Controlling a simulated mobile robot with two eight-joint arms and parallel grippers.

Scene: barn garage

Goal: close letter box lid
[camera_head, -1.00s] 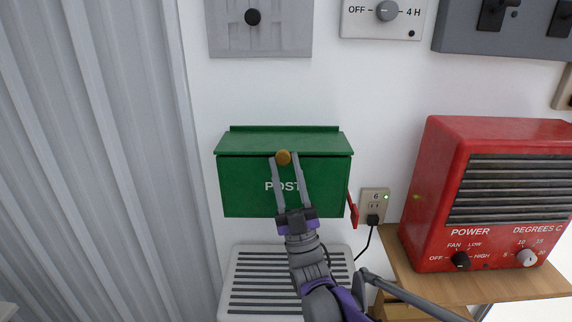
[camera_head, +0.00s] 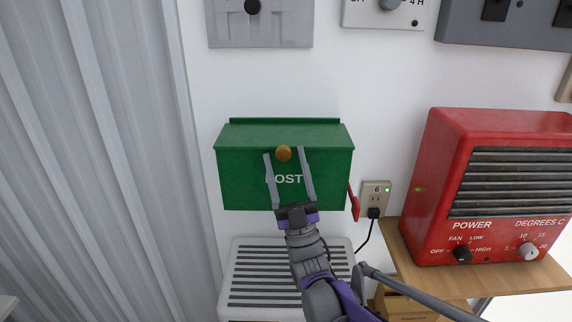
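A green letter box (camera_head: 240,185) marked POST hangs on the white wall. Its lid (camera_head: 255,135) lies down over the box top, with its front edge along the upper front face. A round brass knob (camera_head: 283,153) sits at the middle of the lid's front edge. My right gripper (camera_head: 283,152) is open, with its two fingers spread in front of the box, one on each side of the knob. I cannot tell whether the fingers touch the box. My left gripper is not in view.
A red heater (camera_head: 440,185) stands on a wooden shelf (camera_head: 410,265) at the right. A power outlet (camera_head: 376,198) with a plugged cord is beside the box. A slatted white vent unit (camera_head: 240,270) is below. Corrugated metal (camera_head: 90,160) covers the left.

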